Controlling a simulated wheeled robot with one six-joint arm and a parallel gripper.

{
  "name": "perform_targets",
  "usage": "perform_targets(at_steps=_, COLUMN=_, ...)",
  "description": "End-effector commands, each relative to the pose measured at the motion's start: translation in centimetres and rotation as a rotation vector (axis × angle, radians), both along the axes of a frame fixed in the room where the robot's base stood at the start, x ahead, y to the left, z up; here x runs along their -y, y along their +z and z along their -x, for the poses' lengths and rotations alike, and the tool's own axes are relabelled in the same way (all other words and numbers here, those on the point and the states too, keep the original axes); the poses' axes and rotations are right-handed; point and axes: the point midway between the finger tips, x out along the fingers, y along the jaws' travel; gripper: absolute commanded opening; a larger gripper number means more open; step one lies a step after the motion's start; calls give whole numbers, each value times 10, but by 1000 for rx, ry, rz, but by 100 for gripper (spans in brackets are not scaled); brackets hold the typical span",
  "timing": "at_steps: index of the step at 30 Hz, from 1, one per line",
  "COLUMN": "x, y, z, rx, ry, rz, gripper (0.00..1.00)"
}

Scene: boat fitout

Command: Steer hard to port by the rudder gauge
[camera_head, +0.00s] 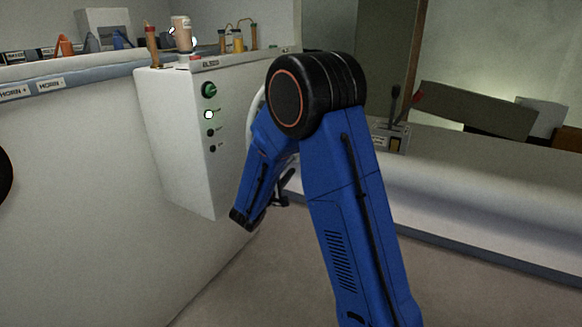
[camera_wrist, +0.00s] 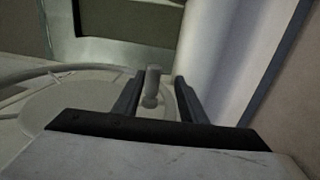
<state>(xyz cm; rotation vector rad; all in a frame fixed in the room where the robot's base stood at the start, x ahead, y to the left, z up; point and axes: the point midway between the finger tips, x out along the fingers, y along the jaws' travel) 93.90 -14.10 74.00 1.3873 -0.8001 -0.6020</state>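In the wrist view a pale grey steering wheel (camera_wrist: 70,105) fills the left and middle, with a short upright knob (camera_wrist: 152,80) on it. The two dark fingers of my gripper (camera_wrist: 159,78) stand apart on either side of the knob, with a gap to each finger. In the head view only a pale curved piece of the wheel (camera_head: 256,112) shows at the right side of the console, behind my blue arm. My gripper is mostly hidden by the arm there. I cannot make out a rudder gauge in either view.
A white console box (camera_head: 180,150) carries a green knob (camera_head: 209,90), a lit indicator (camera_head: 208,115) and two dark ones. Bottles and tools stand on the counter above. A lever unit (camera_head: 392,125) sits on a ledge at right. Floor at lower right looks clear.

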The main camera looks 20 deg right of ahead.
Motion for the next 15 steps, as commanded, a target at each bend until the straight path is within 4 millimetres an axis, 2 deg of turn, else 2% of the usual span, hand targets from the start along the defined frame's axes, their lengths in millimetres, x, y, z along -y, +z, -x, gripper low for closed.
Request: perform_targets(at_steps=15, x=-71, y=-13, z=55, rx=0, ry=2, rz=0, gripper=38)
